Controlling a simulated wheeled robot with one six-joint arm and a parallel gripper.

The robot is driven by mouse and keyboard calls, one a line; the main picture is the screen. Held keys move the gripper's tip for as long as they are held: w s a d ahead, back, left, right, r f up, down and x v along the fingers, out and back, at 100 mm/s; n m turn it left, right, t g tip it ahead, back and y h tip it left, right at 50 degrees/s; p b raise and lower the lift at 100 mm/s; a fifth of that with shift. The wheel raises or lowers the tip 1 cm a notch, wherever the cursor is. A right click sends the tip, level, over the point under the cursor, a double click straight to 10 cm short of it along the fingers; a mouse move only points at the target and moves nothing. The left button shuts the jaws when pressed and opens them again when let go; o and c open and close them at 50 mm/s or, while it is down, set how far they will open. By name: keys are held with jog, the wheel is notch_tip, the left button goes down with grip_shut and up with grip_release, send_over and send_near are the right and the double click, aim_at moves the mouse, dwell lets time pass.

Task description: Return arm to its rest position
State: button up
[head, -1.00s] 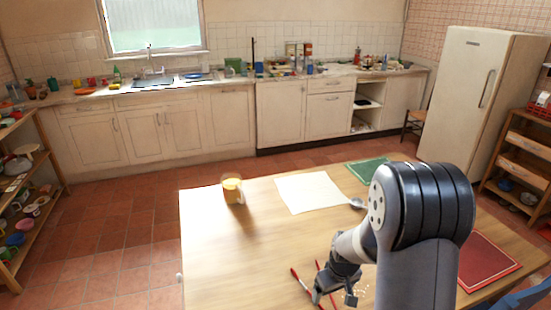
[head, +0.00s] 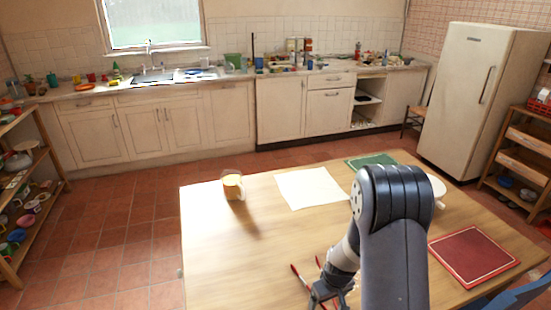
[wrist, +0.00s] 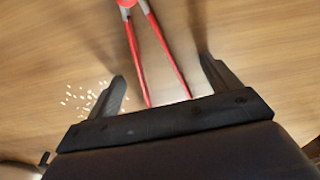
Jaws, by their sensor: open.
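My gripper (head: 326,297) is low over the near part of the wooden table (head: 215,270) in the head view. In the wrist view its two dark fingers (wrist: 163,75) are spread apart with nothing held between them. A red-handled tool (wrist: 168,52) lies on the table beyond and between the fingers. Its red handle also shows beside my gripper in the head view (head: 296,271). My arm hides part of the table and part of the tool.
Small pale bits (wrist: 85,98) lie left of the fingers. The table's left side is mostly clear.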

notch_tip(320, 180, up, 20)
jog(key=m+g+p, duration=0.4)
jog(key=g+p, duration=0.1)
jog(key=p, duration=0.1)
jog(key=shift+f+g+p, duration=0.25)
jog(key=shift+g+p, duration=0.1)
jog(key=shift+g, duration=0.05)
jog(key=shift+s, duration=0.15)
dwell(0.3)
